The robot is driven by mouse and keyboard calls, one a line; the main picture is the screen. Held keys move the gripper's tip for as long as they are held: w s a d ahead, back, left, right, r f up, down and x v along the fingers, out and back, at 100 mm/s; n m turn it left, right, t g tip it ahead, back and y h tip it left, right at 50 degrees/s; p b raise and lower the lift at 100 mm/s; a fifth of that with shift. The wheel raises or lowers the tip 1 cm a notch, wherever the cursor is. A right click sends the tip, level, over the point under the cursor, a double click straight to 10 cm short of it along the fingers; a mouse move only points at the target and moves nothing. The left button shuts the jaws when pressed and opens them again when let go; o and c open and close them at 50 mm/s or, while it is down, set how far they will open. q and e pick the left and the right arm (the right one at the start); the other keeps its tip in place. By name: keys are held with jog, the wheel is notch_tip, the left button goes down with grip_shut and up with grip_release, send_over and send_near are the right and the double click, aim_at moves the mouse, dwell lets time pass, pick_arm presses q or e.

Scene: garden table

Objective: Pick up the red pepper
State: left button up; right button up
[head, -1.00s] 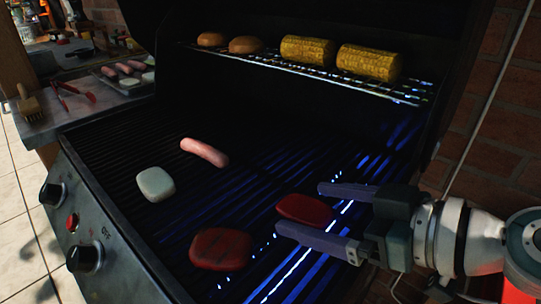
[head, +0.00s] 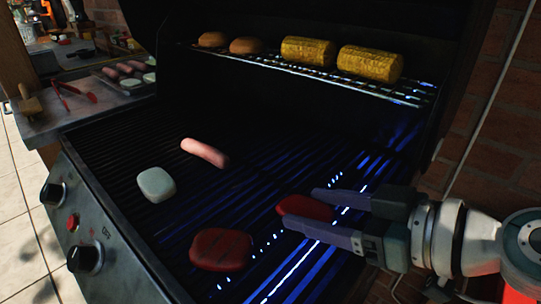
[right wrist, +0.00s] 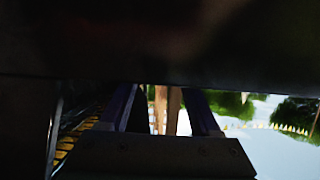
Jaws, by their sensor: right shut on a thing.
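The red pepper (head: 300,207), a flat, rounded red piece, lies at the right of the grill grate in the head view. My right gripper (head: 312,210) comes in from the right and is shut on it, one finger on its far side and one on its near side. The fingers hide its right part. I cannot tell any gap between it and the grate. My left gripper is not in view.
A second red piece (head: 221,249) lies nearer the front on the grate (head: 110,160). A sausage (head: 205,152) and a pale slab (head: 156,185) lie left. An upper rack (head: 300,70) bears buns and corn. A side shelf (head: 65,120) holds tongs and a brush.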

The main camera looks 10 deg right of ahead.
jog(key=shift+c, duration=0.5)
